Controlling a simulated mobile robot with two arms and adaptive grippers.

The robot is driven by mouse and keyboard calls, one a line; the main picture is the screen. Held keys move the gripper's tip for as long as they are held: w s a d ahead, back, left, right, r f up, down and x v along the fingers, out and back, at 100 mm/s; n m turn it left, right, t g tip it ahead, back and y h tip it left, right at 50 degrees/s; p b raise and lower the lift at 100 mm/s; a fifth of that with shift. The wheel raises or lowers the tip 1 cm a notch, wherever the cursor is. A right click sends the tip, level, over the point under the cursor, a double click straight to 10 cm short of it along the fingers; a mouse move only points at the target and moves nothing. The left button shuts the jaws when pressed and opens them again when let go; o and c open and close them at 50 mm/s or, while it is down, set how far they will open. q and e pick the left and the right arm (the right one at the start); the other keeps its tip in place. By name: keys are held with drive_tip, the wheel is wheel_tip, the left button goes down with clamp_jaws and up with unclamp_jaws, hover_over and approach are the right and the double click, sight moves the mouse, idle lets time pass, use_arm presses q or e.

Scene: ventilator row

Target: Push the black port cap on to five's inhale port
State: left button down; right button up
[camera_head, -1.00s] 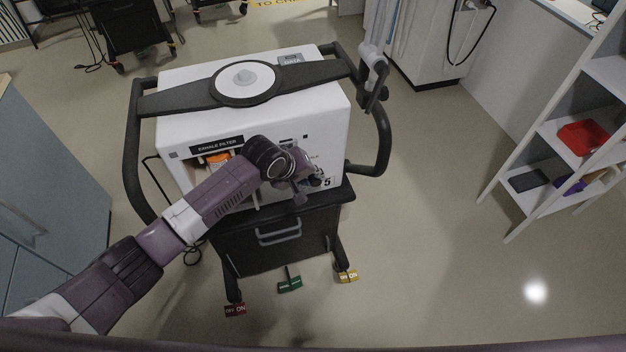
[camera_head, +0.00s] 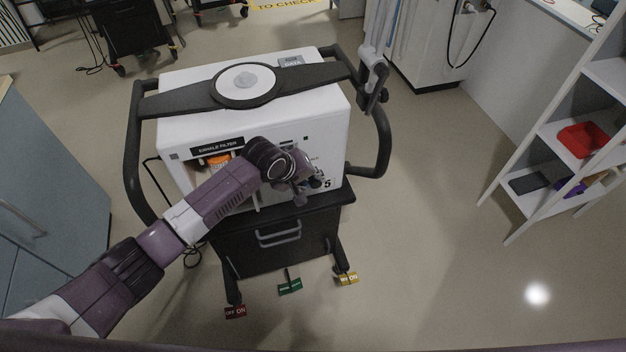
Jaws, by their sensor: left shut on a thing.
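The ventilator marked 5 (camera_head: 200,135) is a white box on a black cart, with its front towards me. My left gripper (camera_head: 304,190) is at the right part of that front, close to the panel near the number 5. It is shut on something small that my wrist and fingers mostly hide. I cannot make out the black port cap or the inhale port, nor whether they touch. My right gripper is not in view.
The cart has black side handles (camera_head: 382,140) and a drawer (camera_head: 275,241). A white shelf with a red tray (camera_head: 583,139) stands at the right. The floor between is clear.

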use_arm(q)
drive_tip(key=c, duration=1.9)
unclamp_jaws()
drive_tip(key=shift+w+a+r, duration=0.2)
drive_tip(key=shift+w, duration=0.05)
drive_tip(key=o, duration=0.3)
drive_tip(key=shift+f, duration=0.15)
drive_tip(key=shift+s, duration=0.15)
